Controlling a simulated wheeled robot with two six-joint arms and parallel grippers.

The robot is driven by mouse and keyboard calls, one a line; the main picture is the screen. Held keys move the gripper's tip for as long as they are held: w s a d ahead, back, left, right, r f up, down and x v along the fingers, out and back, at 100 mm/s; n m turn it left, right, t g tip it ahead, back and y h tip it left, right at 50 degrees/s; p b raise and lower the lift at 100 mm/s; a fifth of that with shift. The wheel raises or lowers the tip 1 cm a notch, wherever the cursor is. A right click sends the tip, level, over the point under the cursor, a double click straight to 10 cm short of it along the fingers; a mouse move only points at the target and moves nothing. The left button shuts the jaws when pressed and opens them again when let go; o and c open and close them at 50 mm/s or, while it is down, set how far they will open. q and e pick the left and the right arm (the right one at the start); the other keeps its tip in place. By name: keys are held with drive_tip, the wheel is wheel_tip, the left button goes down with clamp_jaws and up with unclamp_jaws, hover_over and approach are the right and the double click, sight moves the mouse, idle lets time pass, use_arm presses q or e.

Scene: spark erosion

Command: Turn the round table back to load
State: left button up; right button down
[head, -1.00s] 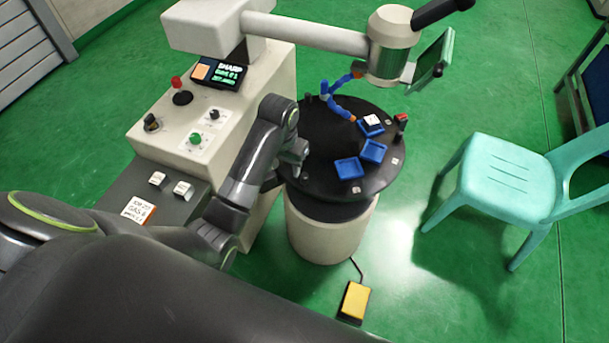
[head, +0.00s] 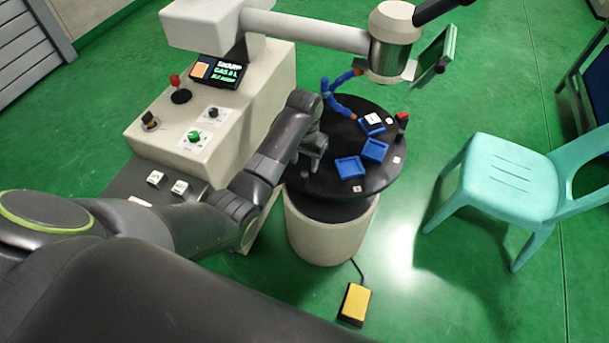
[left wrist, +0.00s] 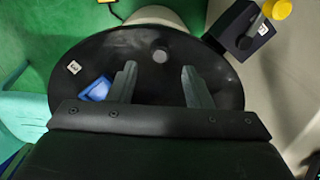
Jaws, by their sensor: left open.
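The round table (head: 330,188) is a black disc on a cream pedestal. It carries blue trays, one (head: 372,124) with a white piece in it, another (head: 375,150) and a third (head: 349,168) at the front. A short dark knob (head: 305,176) stands near its left front edge. My left gripper (head: 312,150) is open over the left part of the disc. In the left wrist view its fingers (left wrist: 160,88) are apart above the disc, with a round knob top (left wrist: 160,56) just beyond the tips, between their lines. I cannot tell whether they touch the disc. My right gripper is not in view.
A machine head (head: 393,40) and blue hose (head: 335,98) hang over the back. A yellow pedal (head: 355,303) and turquoise chair (head: 510,175) stand nearby.

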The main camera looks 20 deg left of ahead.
sight(304, 173)
use_arm(q)
wheel_tip(304, 173, down, 8)
drive_tip(key=shift+r+b, duration=0.2)
drive_tip(key=shift+b, duration=0.1)
clamp_jaws()
